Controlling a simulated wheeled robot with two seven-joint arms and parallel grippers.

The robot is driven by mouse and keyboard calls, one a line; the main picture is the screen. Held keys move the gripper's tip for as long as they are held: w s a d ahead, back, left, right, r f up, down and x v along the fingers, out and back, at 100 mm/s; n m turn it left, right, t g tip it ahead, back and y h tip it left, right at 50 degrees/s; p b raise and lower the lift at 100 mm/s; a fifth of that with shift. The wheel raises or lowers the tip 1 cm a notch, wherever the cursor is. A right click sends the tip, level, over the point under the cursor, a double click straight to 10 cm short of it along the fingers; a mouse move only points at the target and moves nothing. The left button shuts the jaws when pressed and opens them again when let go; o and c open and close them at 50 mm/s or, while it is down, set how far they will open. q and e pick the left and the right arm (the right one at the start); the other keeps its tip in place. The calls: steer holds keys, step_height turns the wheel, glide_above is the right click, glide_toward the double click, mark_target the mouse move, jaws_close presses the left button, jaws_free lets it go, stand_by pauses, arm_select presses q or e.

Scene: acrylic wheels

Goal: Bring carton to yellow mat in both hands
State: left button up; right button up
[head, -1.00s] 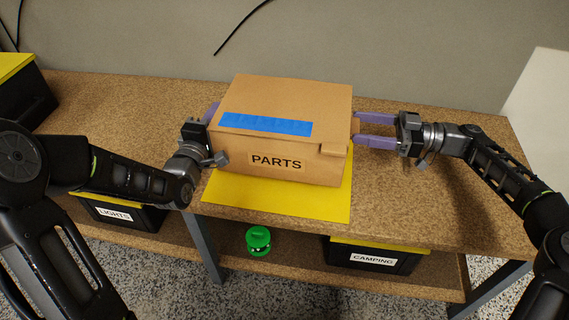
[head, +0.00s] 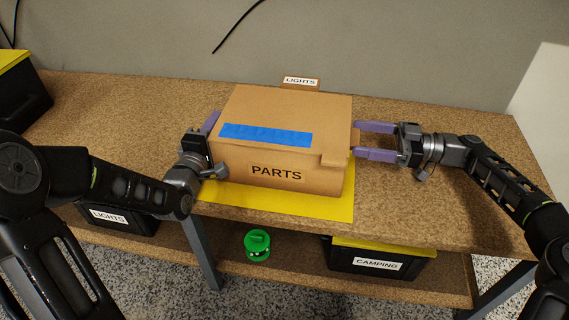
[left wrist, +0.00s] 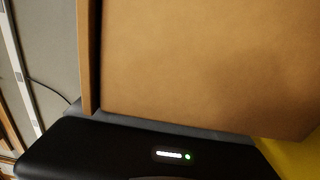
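The brown PARTS carton (head: 300,190), with blue tape on its lid, is upright over the yellow mat (head: 320,210). Whether its base touches the mat is hard to tell. My right gripper (head: 356,140) is at its right side, two purple fingers spread apart, tips at or against the wall, nothing between them. My left gripper (head: 212,122) is at its left side; one purple finger shows and the rest is hidden, so its opening is unclear. In the left wrist view the carton wall (left wrist: 210,60) fills most of the picture, with the mat (left wrist: 295,155) at lower right.
A small LIGHTS box (head: 300,83) stands behind the carton. The cork-coloured table (head: 440,210) is clear to the right. On the shelf below are a green lantern-like object (head: 257,245), a CAMPING bin (head: 380,262) and a LIGHTS bin (head: 115,220). Another black bin (head: 20,95) stands at far left.

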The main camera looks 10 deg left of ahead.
arm_select(q)
steer(key=shift+o, duration=0.7)
arm_select(e)
steer(key=shift+o, duration=0.8)
arm_select(q)
steer(key=shift+s, duration=0.15)
steer(key=s, duration=0.7)
steer(key=shift+s+a, duration=0.1)
steer(key=shift+a, duration=0.1)
arm_select(e)
steer(key=d, duration=0.7)
steer(key=shift+s+d, duration=0.15)
steer(key=shift+d, duration=0.1)
arm_select(q)
steer(key=shift+r, duration=0.15)
step_height(320, 180, up, 7)
